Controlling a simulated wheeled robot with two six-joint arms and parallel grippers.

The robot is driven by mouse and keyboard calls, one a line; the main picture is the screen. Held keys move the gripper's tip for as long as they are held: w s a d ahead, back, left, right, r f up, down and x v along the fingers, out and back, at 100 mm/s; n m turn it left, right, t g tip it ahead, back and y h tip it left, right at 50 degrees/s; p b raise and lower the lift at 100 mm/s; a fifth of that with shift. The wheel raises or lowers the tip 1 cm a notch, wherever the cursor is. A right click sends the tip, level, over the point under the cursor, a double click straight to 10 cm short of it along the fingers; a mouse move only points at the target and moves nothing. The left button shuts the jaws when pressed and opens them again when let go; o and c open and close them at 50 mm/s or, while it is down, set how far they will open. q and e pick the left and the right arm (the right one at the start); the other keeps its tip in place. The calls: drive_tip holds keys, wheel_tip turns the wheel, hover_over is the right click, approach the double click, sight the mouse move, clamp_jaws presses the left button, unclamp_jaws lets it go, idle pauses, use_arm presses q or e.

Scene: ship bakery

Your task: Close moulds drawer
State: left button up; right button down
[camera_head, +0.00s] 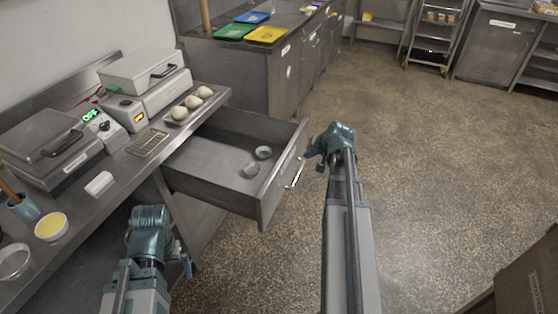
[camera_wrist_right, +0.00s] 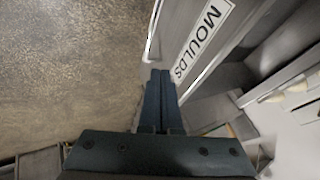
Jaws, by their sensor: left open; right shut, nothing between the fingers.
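In the right wrist view the label reading MOULDS (camera_wrist_right: 203,38) is close beyond the fingers. My right gripper (camera_head: 314,158) is shut and empty, just outside the drawer front near the handle; I cannot tell whether it touches. It also shows in the right wrist view (camera_wrist_right: 160,75). My left gripper (camera_head: 188,268) is open, low beside the counter, its fingers mostly hidden.
The counter (camera_head: 120,180) holds two hot-plate machines, a tray with dough balls (camera_head: 193,104), a wire rack, a white block and a yellow-filled bowl (camera_head: 51,226). Another counter with coloured trays stands behind. Open floor (camera_head: 430,170) lies to the right. A brown box is at the lower right.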

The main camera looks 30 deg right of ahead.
drive_tip(key=b, duration=0.8)
approach(294, 162)
drive_tip(key=x, duration=0.5)
drive_tip(key=shift+d+f, duration=0.1)
drive_tip(key=shift+f, duration=0.15)
drive_tip(key=shift+w, duration=0.15)
drive_tip(key=w+a, duration=0.7)
drive_tip(key=w, duration=0.2)
drive_tip(key=w+a, duration=0.8)
drive_tip(key=w, duration=0.2)
drive_tip(key=w+a, duration=0.8)
drive_tip(key=w, duration=0.1)
drive_tip(key=shift+w, duration=0.4)
drive_tip(key=shift+r, duration=0.1)
